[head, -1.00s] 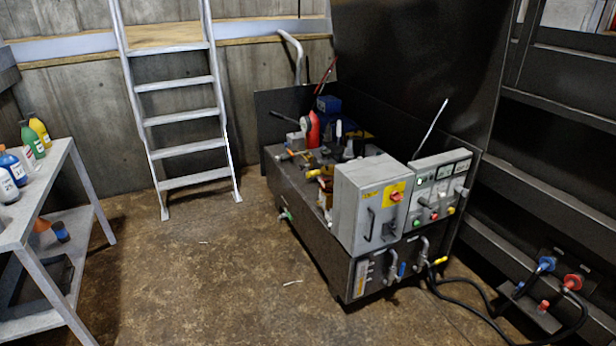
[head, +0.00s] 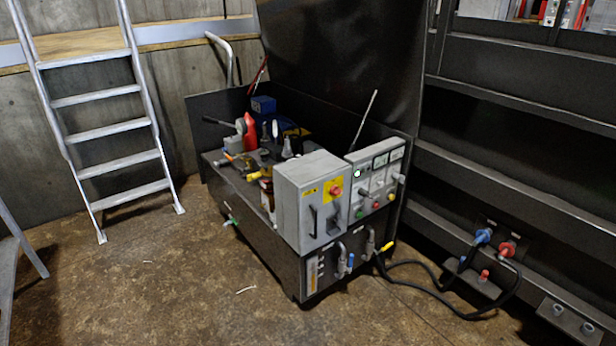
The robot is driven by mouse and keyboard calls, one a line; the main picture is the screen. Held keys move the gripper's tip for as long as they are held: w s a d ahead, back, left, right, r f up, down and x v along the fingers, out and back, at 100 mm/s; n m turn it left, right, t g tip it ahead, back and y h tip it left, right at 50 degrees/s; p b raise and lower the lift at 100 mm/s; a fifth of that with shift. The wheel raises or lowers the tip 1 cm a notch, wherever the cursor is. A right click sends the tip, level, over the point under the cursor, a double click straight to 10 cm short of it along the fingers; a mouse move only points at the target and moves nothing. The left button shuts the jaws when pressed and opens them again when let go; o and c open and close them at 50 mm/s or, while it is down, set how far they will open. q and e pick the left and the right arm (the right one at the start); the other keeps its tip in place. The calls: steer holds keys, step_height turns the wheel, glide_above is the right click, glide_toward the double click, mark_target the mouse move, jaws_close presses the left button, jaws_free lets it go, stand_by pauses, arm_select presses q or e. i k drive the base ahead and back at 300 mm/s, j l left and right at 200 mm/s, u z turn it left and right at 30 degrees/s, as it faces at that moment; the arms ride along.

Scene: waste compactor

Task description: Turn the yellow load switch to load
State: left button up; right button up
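A grey control box (head: 300,205) with a red rotary knob (head: 336,190) on a yellow plate stands on the front of a dark machine. Beside it on the right is a grey panel with gauges (head: 380,161), grey lever handles, a green button (head: 360,214), a red button (head: 376,206) and a small yellow control (head: 390,197). A yellow-tipped lever (head: 387,246) sits low on the machine's front right. I cannot tell which yellow part is the load switch, and no label or setting is legible. Neither of my grippers is in view.
Tools and bottles (head: 262,140) crowd the machine top. A ladder (head: 105,130) stands at left, with part of a table leg (head: 22,245) at the edge. Black cables (head: 430,262) run to blue and red connectors (head: 507,248). The floor in front is open.

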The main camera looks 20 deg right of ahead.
mark_target(250, 177)
steer(key=i+j+z, duration=0.3)
steer(key=i+z, duration=0.15)
steer(key=i+j+z, duration=0.7)
steer(key=j+z, duration=0.25)
